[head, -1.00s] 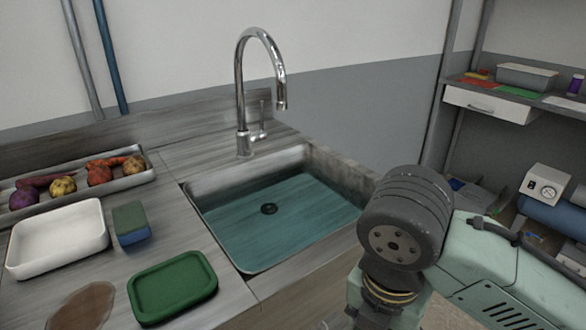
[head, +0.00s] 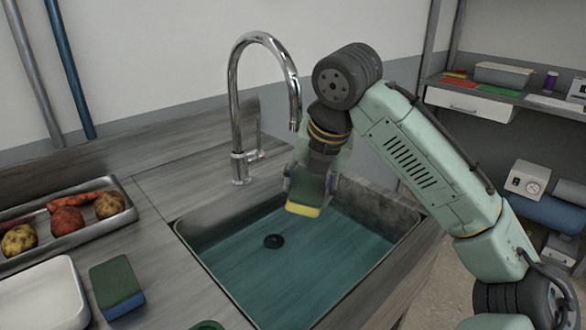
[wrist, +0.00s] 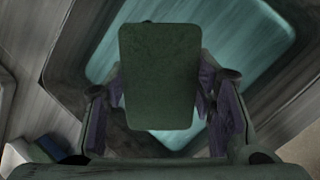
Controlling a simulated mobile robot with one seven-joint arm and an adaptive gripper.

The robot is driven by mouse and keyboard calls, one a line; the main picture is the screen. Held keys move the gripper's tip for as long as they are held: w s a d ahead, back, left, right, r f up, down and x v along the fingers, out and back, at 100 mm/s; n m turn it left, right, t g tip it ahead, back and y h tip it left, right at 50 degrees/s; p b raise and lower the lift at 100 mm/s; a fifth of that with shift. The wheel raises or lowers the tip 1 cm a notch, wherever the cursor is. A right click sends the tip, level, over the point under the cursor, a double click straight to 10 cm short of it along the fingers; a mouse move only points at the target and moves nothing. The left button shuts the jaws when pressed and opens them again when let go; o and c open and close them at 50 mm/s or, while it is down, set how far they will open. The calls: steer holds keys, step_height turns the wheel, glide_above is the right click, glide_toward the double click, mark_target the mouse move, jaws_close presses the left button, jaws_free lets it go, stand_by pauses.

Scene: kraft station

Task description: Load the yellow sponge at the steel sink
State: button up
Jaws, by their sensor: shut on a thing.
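The yellow sponge (head: 303,210) has a dark green pad on top and a yellow body below. My gripper (head: 311,188) is shut on it and holds it above the far right part of the steel sink (head: 374,207). In the wrist view the green pad of the sponge (wrist: 159,76) fills the middle, between the two fingers, and hides part of the sink. The sink bottom looks teal, with a dark drain to the lower left of the sponge. Its gap above the bottom is hard to judge.
A chrome faucet (head: 238,120) arches close to my gripper's left. A blue sponge with a green pad (head: 116,285) lies on the left counter by a white tray (head: 38,296). A metal tray (head: 128,212) of vegetables stands behind. A green item's edge (head: 207,325) shows below.

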steer(key=shift+w+a+r, duration=0.15)
steer(key=shift+w+a, duration=0.4)
steer(key=shift+w, duration=0.3)
steer(key=shift+s+f+b, duration=0.1)
steer(key=shift+f+b, duration=0.45)
steer(key=shift+b, duration=0.1)
step_height(320, 180, down, 12)
steer(key=b, duration=0.8)
steer(key=shift+r, duration=0.2)
step_height(320, 180, up, 11)
steer(key=p, duration=1)
stand_by(1.4)
